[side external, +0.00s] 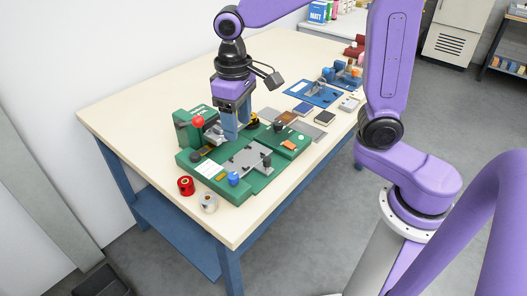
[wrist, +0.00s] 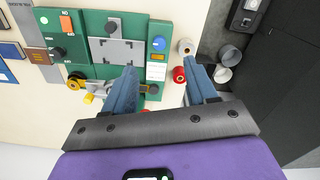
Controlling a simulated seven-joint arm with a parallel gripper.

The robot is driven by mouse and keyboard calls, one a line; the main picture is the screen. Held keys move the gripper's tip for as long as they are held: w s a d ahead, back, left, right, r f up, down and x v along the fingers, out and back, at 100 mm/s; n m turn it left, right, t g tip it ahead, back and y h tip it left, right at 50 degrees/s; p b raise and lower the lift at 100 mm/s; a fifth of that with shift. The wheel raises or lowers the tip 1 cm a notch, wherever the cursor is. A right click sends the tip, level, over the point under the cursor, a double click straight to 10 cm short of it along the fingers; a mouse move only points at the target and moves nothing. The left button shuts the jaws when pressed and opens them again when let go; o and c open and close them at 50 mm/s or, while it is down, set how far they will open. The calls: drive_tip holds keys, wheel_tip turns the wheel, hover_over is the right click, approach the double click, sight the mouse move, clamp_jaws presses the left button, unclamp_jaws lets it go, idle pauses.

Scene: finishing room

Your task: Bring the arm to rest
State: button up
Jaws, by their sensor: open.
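My gripper (side external: 231,128) points down over the back part of the green fixture board (side external: 212,178) on the table. Its blue fingers are apart in the wrist view (wrist: 160,68), with nothing held between them. In the side view they hide part of the board, and I cannot tell whether they touch anything there. The board carries a grey metal plate (side external: 248,160), a red ball knob (side external: 198,122) and a blue knob (side external: 234,179). The plate also shows in the wrist view (wrist: 117,50).
A red spool (side external: 186,186) and a pale spool (side external: 208,203) stand near the table's front edge. Flat plates (side external: 306,130), a dark block (side external: 325,118) and a blue board (side external: 318,97) lie right of the fixture. The left of the table (side external: 135,112) is clear, beside a white wall.

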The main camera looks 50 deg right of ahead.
drive_tip(key=s+d+f+n, duration=0.1)
drive_tip(key=s+d+n, duration=0.3)
drive_tip(key=s, duration=0.6)
drive_tip(key=s+d+f+n, duration=0.2)
drive_tip(key=s+d+n, duration=0.2)
drive_tip(key=s, duration=0.7)
drive_tip(key=shift+s+n+y, duration=0.15)
drive_tip(key=shift+n+y, duration=0.15)
drive_tip(key=shift+n, duration=0.3)
drive_tip(key=shift+d, duration=0.1)
